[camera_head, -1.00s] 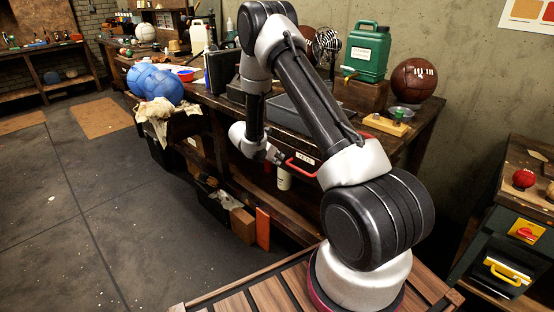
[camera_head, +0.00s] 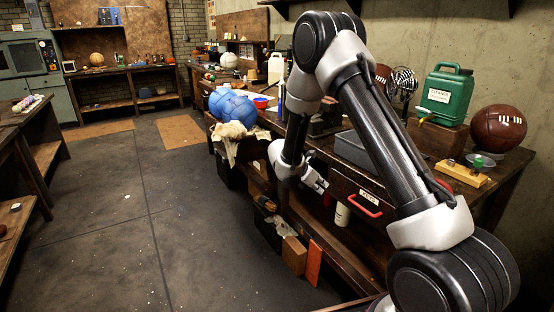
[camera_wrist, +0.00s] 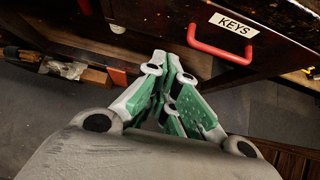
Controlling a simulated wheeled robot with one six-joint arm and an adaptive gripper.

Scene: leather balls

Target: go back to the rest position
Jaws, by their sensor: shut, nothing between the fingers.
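My gripper (camera_wrist: 168,72) shows large in the wrist view, its grey fingers with green pads drawn together and nothing between them. In the head view my gripper (camera_head: 318,184) is small, at the end of my bent arm, in front of the workbench (camera_head: 262,125). It hangs near the drawer front with the red handle (camera_head: 369,206). In the wrist view the red drawer handle (camera_wrist: 220,48) lies just beyond the fingertips to the right, apart from them, below a label reading KEYS (camera_wrist: 234,25).
The bench carries a green jug (camera_head: 447,95), a brown leather ball (camera_head: 498,128) and blue bundles (camera_head: 232,105) with a rag. An orange board (camera_head: 314,263) and boxes stand below. A side table (camera_head: 22,130) stands at left. The floor (camera_head: 130,200) between is clear.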

